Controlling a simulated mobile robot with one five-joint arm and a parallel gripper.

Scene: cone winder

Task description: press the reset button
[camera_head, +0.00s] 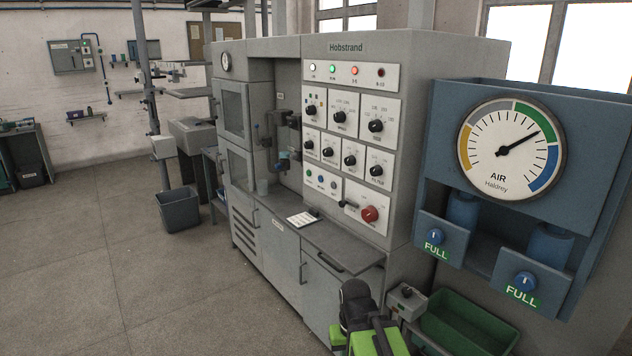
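The grey Hobstrand machine (275,47) stands in the middle of the view with white control panels on its front. A small panel low on it carries a green button (309,172), a blue button (321,179) and a pale button (333,185). Their labels are too small to read, so I cannot tell which one is reset. A large red knob (370,214) is on the panel to their right. A black and green part at the bottom edge appears to be my folded arm, below and apart from the buttons. No gripper fingers show.
A blue air unit (430,140) with a round gauge (511,148) stands close at right. A green bin (470,325) is at bottom right. Open floor (110,240) lies to the left.

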